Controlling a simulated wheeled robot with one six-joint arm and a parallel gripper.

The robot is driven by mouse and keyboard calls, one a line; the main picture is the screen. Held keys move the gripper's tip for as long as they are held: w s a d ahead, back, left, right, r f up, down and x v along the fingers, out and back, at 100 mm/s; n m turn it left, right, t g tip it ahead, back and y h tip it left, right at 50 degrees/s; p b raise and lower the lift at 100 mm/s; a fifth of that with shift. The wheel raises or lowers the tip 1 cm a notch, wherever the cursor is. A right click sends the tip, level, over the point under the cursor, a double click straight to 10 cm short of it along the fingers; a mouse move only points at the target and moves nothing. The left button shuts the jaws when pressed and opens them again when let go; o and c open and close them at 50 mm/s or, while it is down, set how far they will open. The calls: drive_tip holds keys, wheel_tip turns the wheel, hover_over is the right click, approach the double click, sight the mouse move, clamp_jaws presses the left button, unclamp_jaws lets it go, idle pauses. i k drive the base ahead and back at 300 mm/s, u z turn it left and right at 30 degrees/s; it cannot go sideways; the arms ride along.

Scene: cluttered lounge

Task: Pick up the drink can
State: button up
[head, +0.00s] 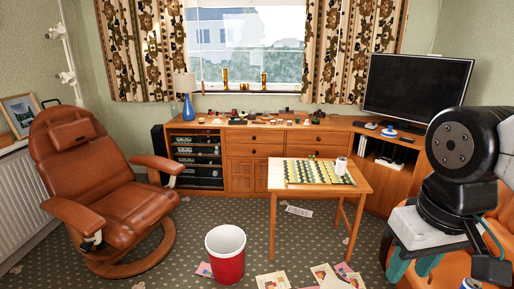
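A small pale cylinder (341,166), which looks like a can, stands upright at the right back part of the wooden table, by the checkered board. The top of a small metallic round thing (470,284) shows at the bottom edge on the right; it may also be a can, but most of it is cut off. My gripper (412,266) is at the lower right, pale grey with teal parts pointing down, in front of the orange seat. It is well apart from the table. Its fingertips are unclear, and I see nothing held in it.
The wooden table (350,187) carries a checkered board (305,172) with pieces. A red and white bin (226,255) and scattered papers (325,275) lie in front. A brown armchair (85,195) is left, an orange seat (455,268) right.

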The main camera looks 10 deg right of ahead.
sight(341, 169)
drive_tip(key=z, duration=0.2)
drive_tip(key=i, duration=2.55)
drive_tip(key=z, duration=0.2)
